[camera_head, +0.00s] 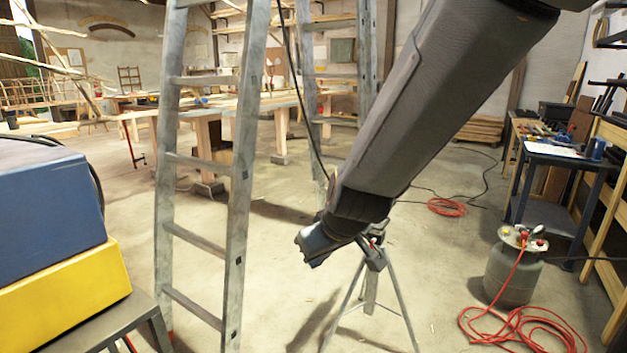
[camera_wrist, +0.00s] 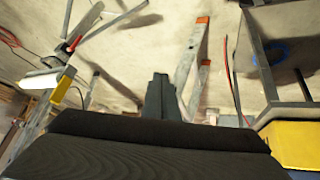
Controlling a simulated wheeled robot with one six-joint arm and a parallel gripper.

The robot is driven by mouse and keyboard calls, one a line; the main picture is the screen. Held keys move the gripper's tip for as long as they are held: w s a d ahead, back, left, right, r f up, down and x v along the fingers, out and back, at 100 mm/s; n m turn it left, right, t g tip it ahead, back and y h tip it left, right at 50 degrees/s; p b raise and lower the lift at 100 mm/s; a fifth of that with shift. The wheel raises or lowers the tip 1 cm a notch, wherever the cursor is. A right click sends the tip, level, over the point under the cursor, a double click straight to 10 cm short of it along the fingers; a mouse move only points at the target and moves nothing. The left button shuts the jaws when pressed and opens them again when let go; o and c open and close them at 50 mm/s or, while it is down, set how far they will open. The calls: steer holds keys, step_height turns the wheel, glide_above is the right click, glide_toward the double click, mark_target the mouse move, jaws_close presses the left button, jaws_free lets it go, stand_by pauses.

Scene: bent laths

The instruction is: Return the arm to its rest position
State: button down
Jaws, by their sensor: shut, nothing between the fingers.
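My arm (camera_head: 430,100) reaches from the top right down to the middle of the head view, with its dark grey forearm sloping to the lower left. My gripper (camera_head: 306,248) is at its lower end, pointing down and left, just in front of a tripod stand (camera_head: 370,255). I cannot tell whether it touches the stand. In the wrist view my gripper (camera_wrist: 158,82) shows as a dark narrow shape at the middle, shut and empty.
A metal stepladder (camera_head: 240,180) stands left of my gripper. Blue and yellow cases (camera_head: 65,300) sit on a stand at the near left. A gas cylinder (camera_head: 512,268) and red hose (camera_head: 520,330) are at the right. Workbenches (camera_head: 225,112) stand behind; concrete floor (camera_head: 430,270) lies open between.

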steer(key=s+d+r+m+g+h+p, duration=0.1)
steer(key=s+d+g, duration=0.1)
steer(key=s+d, duration=0.35)
steer(key=s+d+m+g, duration=0.2)
steer(key=s, duration=0.7)
steer(key=s+d+r+m+g+h+p, duration=0.1)
steer(key=s+d+g, duration=0.15)
steer(key=s, duration=0.55)
steer(key=d+r+m+p, duration=0.2)
steer(key=d+r+p, duration=0.4)
steer(key=p, duration=0.7)
steer(key=shift+w+d+r+h, duration=0.25)
steer(key=shift+d+h, duration=0.15)
steer(key=shift+d, duration=0.8)
